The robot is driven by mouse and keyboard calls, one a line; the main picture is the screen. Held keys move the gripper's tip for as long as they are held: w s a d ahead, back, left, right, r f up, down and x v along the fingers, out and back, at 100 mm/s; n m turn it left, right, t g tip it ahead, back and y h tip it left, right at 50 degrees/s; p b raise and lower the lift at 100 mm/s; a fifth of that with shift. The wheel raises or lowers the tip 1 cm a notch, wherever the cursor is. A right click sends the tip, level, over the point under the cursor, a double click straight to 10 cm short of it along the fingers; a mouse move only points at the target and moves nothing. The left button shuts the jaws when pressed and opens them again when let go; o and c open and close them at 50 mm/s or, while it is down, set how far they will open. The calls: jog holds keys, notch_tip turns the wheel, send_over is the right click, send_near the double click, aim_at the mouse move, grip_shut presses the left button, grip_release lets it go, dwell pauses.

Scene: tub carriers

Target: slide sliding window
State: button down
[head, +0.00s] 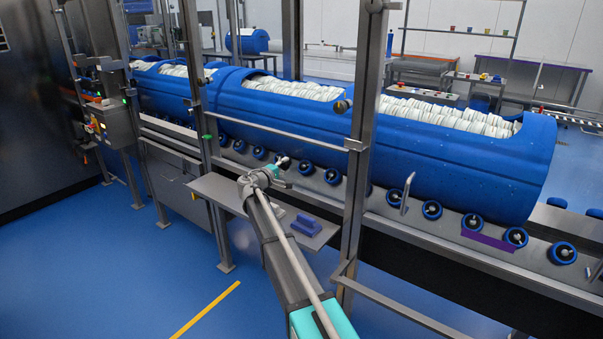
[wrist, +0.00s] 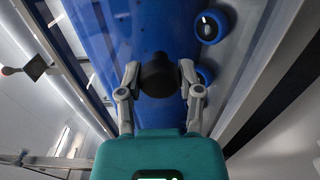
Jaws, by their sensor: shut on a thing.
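A black round knob (wrist: 158,76) sits between my gripper's two fingers in the wrist view. My gripper (wrist: 158,80) is shut on it, with a finger against each side. In the head view my gripper (head: 280,165) is at the guard in front of the conveyor, level with the roller wheels. The window pane itself is clear and its edges are hard to make out. Grey posts (head: 357,150) and a thin rail (head: 280,133) frame the opening there.
Blue tubs (head: 430,155) filled with pale round pieces lie on the conveyor behind the guard. A grey shelf (head: 225,190) with a blue block (head: 305,225) sits below my gripper. A control box (head: 112,125) stands at left. Blue floor is open at front left.

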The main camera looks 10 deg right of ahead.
aim_at(260, 153)
jog(key=w+a, duration=0.3)
jog(key=w, duration=0.1)
jog(key=w+a, duration=0.6)
jog(key=w, duration=0.1)
jog(key=shift+w+a, duration=0.3)
jog(key=shift+a, duration=0.05)
jog(key=shift+c, duration=1.3)
grip_release()
jog(key=shift+s, duration=0.1)
jog(key=shift+v, duration=0.8)
jog(key=v, duration=1)
jog(key=shift+a, duration=0.1)
jog(key=shift+s, duration=0.1)
